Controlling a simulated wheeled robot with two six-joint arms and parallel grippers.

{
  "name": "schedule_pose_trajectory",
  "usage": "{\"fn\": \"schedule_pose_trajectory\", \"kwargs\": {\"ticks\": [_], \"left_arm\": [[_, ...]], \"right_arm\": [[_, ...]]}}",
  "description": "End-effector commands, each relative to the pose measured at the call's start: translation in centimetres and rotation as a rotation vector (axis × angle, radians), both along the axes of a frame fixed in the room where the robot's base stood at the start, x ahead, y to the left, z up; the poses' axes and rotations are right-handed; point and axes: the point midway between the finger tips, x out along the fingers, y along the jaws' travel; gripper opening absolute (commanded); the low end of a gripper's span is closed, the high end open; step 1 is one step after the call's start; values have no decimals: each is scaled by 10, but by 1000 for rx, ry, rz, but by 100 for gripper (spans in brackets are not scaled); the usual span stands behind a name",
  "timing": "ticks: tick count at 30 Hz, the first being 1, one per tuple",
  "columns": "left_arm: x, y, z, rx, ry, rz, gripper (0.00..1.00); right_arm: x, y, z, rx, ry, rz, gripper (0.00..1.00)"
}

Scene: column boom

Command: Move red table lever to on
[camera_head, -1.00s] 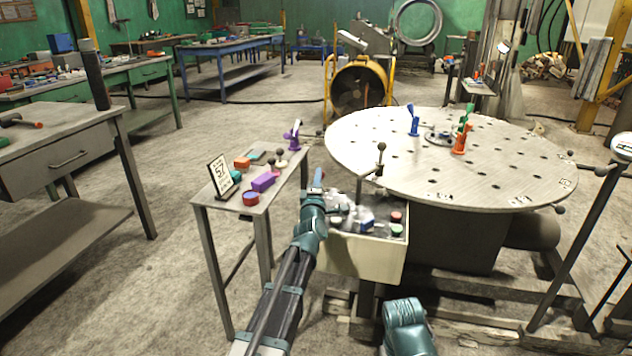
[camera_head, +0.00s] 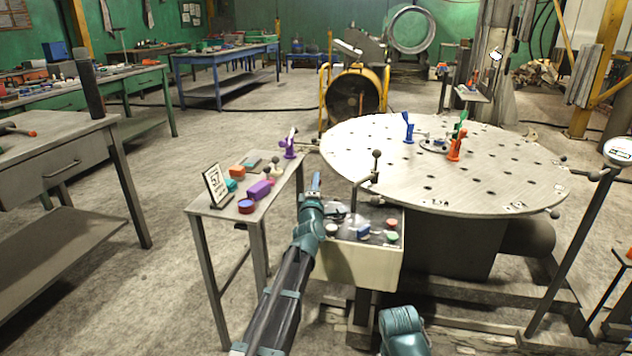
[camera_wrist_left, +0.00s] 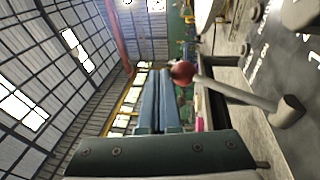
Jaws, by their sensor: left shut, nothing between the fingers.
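A lever with a red ball knob (camera_wrist_left: 182,72) and a grey shaft rises from a dark lettered panel at the right of the left wrist view. My left gripper (camera_wrist_left: 158,72) is shut and empty there. Its fingertips lie close beside the red knob; I cannot tell whether they touch. In the head view, my left gripper (camera_head: 316,182) is over the left edge of a pale control box (camera_head: 365,262). A ball-topped lever (camera_head: 376,155) stands at the back of this box and looks dark; I cannot tell whether it is the red one. My right gripper is out of view.
A round perforated table (camera_head: 400,180) with blue (camera_head: 408,130), orange (camera_head: 455,147) and green clamps stands behind the box. A narrow side table (camera_head: 255,215) with a sign and small coloured parts stands left of my left arm.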

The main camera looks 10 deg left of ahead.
Motion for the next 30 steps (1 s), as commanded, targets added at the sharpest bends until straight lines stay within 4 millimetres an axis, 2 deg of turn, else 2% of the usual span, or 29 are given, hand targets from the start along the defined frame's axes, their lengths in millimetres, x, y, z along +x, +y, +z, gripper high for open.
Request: {"fn": "schedule_pose_trajectory", "kwargs": {"ticks": [7,21,30], "left_arm": [[-11,-1,10,0,0,0,0],[-90,-15,64,-1,0,-1,0],[-111,-19,77,0,0,0,0]], "right_arm": [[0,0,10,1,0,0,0],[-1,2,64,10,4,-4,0],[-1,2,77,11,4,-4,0]]}}
